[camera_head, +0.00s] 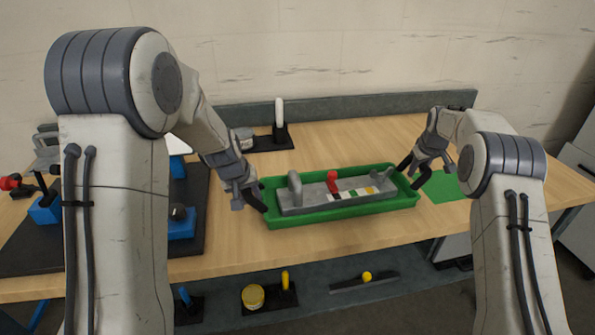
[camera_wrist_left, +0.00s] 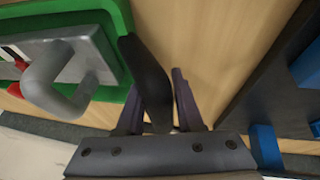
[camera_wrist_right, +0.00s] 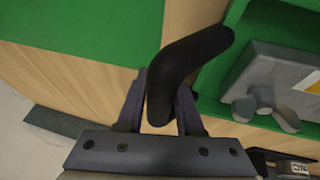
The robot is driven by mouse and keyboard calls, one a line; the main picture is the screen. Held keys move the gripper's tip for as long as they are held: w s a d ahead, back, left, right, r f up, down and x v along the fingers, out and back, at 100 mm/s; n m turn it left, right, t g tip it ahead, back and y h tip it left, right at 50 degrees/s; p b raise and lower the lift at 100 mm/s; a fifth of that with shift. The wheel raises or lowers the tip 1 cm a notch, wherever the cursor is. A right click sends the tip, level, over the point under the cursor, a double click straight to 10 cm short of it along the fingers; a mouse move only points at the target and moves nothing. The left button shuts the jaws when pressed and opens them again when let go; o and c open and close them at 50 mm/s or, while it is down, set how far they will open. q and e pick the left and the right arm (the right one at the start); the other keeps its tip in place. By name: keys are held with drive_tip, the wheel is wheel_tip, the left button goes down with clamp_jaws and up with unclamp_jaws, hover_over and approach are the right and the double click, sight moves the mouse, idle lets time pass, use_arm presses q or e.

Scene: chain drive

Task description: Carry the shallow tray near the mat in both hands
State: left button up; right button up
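The shallow green tray (camera_head: 330,213) is level over the wooden table, left of the flat green mat (camera_head: 447,190). I cannot tell whether it touches the table. It carries a grey block (camera_head: 300,204) with a grey handle, a red part and coloured squares. My left gripper (camera_wrist_left: 160,115) has its fingers on both sides of the tray's black left handle (camera_wrist_left: 150,75), closed on it. My right gripper (camera_wrist_right: 163,112) is closed the same way on the black right handle (camera_wrist_right: 190,60). The mat also shows in the right wrist view (camera_wrist_right: 80,35).
A dark board with blue fixtures (camera_head: 182,222) lies at the left of the table. A black stand with a white post (camera_head: 279,120) is at the back, before a grey ledge. A lower shelf holds a yellow round part (camera_head: 252,296). Bare table lies in front of the tray.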

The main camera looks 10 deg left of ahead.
use_arm(q)
drive_tip(key=shift+o, duration=1.2)
drive_tip(key=shift+r, duration=0.1)
use_arm(e)
drive_tip(key=shift+o, duration=1.2)
drive_tip(key=shift+r, duration=0.1)
drive_tip(key=shift+r, duration=0.1)
drive_tip(key=v, duration=1.2)
use_arm(q)
drive_tip(key=v, duration=1.2)
